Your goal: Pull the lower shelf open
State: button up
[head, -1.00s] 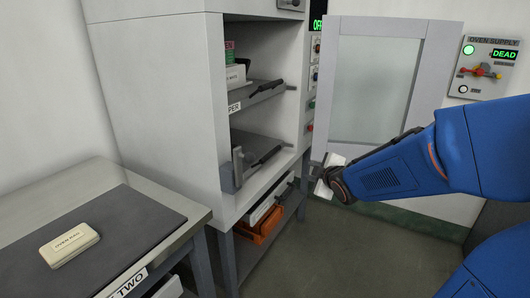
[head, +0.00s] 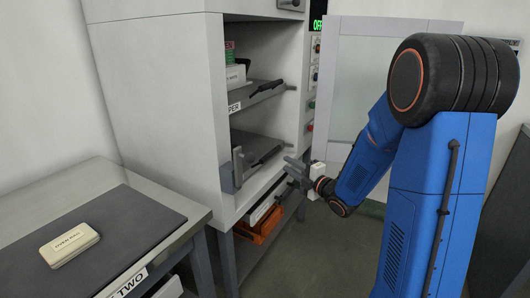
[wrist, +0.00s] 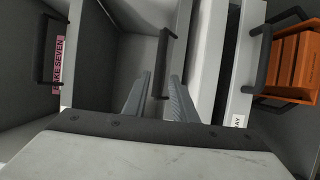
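The lower shelf (head: 255,145) is a grey tray inside the open white cabinet, with a dark bar handle (head: 267,155) on its front edge. A dark bar handle (wrist: 164,55) shows between and beyond the fingertips. It seems to be the lower shelf's handle. I cannot tell whether the fingers touch it.
The upper shelf (head: 262,90) carries boxes. The cabinet door (head: 345,75) stands open behind my arm. Below the cabinet are a white drawer and an orange crate (head: 262,226); the crate also shows in the wrist view (wrist: 292,62). A side table (head: 150,220) holds a cream box (head: 70,244).

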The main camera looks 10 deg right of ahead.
jog(key=x, duration=1.5)
jog(key=shift+w+a, duration=0.1)
jog(key=shift+w, duration=0.3)
grip_shut()
